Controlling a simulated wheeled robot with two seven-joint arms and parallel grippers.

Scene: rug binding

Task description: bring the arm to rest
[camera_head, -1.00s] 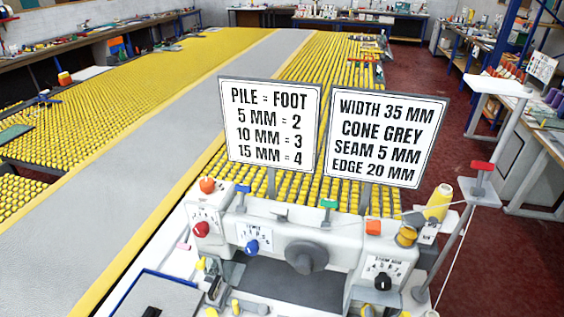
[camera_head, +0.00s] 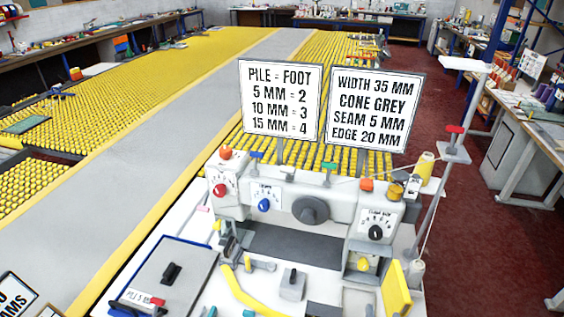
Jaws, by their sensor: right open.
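I can make out neither my left nor my right gripper in the head view, and no arm of mine shows clearly. The white binding machine (camera_head: 338,208) stands at the lower middle. It has a red knob (camera_head: 219,190), a blue knob (camera_head: 264,205), a black dial (camera_head: 376,232) and a large grey handwheel (camera_head: 311,210). A yellow cone (camera_head: 425,165) stands at its right end. A small grey block (camera_head: 292,287) and a curved yellow strip (camera_head: 250,300) lie in front. A yellow plate (camera_head: 396,292) stands upright at the right front.
Two sign boards, a pile chart (camera_head: 280,100) and a width card (camera_head: 374,108), stand behind the machine. A grey panel (camera_head: 165,280) with a black handle lies at front left. The roller table (camera_head: 95,95) carries a grey rug (camera_head: 150,160). Red floor (camera_head: 470,240) is clear at right.

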